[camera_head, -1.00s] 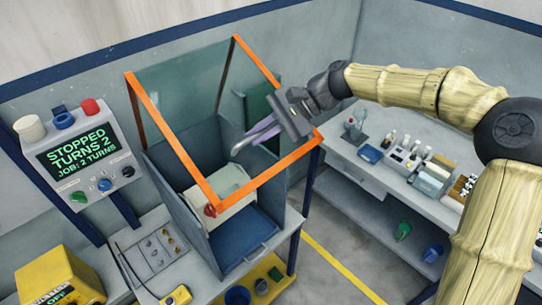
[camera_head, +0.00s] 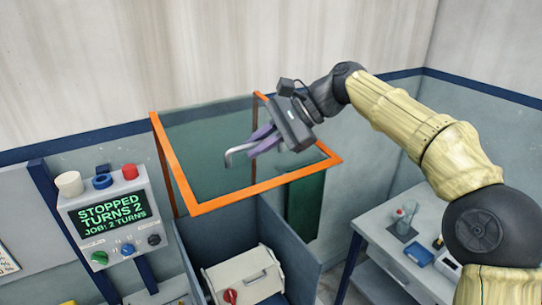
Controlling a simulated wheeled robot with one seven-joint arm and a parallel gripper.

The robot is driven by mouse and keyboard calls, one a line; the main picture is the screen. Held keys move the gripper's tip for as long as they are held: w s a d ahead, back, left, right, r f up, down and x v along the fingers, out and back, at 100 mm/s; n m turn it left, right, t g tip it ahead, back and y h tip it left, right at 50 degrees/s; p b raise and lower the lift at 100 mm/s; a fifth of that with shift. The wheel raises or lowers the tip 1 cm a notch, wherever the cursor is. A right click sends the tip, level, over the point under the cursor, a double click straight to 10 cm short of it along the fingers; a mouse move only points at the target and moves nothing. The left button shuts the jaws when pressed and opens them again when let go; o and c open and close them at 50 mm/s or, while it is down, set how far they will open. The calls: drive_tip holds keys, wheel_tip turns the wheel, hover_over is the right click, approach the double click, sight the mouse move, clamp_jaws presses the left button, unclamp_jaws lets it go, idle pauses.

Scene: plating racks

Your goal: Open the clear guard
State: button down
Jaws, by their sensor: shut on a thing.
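The clear guard (camera_head: 215,135) is a see-through panel in an orange frame. It stands raised over a grey-blue box (camera_head: 287,250), with its near orange edge (camera_head: 265,185) well above the box walls. A bent grey handle (camera_head: 236,152) shows in front of the panel. My gripper (camera_head: 262,143), with purple fingers, is shut on this handle. The exact contact is partly hidden by the fingers. Inside the box, a pale rack-like holder (camera_head: 243,272) with a red knob shows below the guard.
A bench (camera_head: 385,235) with small items stands at the right. A dark green panel (camera_head: 305,205) is behind the box. The space above the guard is open up to the wall.

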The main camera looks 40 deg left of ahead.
drive_tip(key=shift+w+a+r, duration=0.25)
drive_tip(key=shift+a, duration=0.05)
drive_tip(key=c, duration=1.5)
unclamp_jaws()
drive_tip(key=shift+c, duration=0.2)
drive_tip(key=shift+o, duration=0.2)
drive_tip(key=shift+w, duration=0.15)
drive_tip(key=shift+s, duration=0.2)
